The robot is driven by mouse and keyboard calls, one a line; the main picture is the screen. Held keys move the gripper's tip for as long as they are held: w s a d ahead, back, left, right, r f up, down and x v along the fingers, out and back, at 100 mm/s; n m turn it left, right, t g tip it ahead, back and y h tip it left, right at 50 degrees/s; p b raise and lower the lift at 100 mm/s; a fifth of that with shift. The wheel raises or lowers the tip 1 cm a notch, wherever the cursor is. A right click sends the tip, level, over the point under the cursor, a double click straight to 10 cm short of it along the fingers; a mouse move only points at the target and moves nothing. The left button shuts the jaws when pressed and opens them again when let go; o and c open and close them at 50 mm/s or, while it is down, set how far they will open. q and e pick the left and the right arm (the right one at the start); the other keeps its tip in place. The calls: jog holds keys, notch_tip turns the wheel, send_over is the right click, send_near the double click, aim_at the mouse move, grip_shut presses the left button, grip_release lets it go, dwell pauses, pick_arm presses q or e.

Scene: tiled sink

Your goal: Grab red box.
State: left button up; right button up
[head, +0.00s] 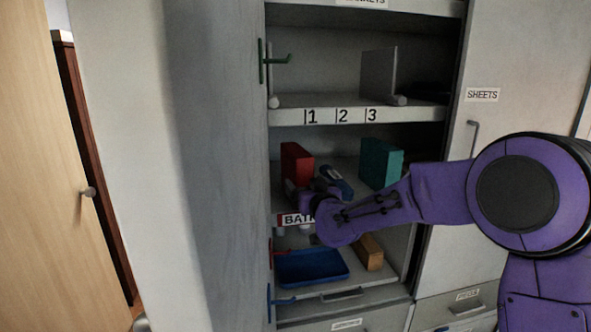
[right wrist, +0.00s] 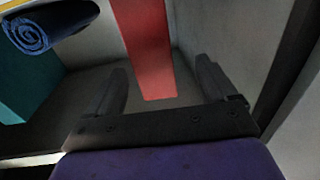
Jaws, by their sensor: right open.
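The red box (head: 296,164) stands upright at the left of the middle shelf in the head view. In the right wrist view the red box (right wrist: 147,50) rises ahead of my right gripper, in line with the gap between the two fingers. My right gripper (right wrist: 165,88) is open, with one dark finger to each side and nothing between them. In the head view my purple right arm reaches in from the right to the shelf front, and its wrist hides most of the fingers. My left gripper does not show.
A teal box (head: 380,163) and a blue rolled item (head: 335,182) share the shelf, to the right of the red box. A blue tray (head: 312,267) and an orange-brown box (head: 369,252) lie below. The cabinet's side walls and upper shelf (head: 420,114) bound the space.

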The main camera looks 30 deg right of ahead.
jog(key=w+p, duration=0.1)
jog(key=w, duration=0.2)
jog(key=w+d+p, duration=0.1)
jog(key=w+p, duration=0.1)
jog(key=w, duration=0.1)
jog(key=w+d+p, duration=0.1)
jog(key=w+p, duration=0.1)
jog(key=shift+w+d+f, duration=0.1)
jog(key=shift+w+d, duration=0.15)
jog(key=shift+w, duration=0.15)
jog(key=shift+w+f, duration=0.1)
jog(key=shift+w, duration=0.05)
jog(key=shift+f, duration=0.1)
jog(key=c, duration=1.3)
jog(key=shift+r, duration=0.2)
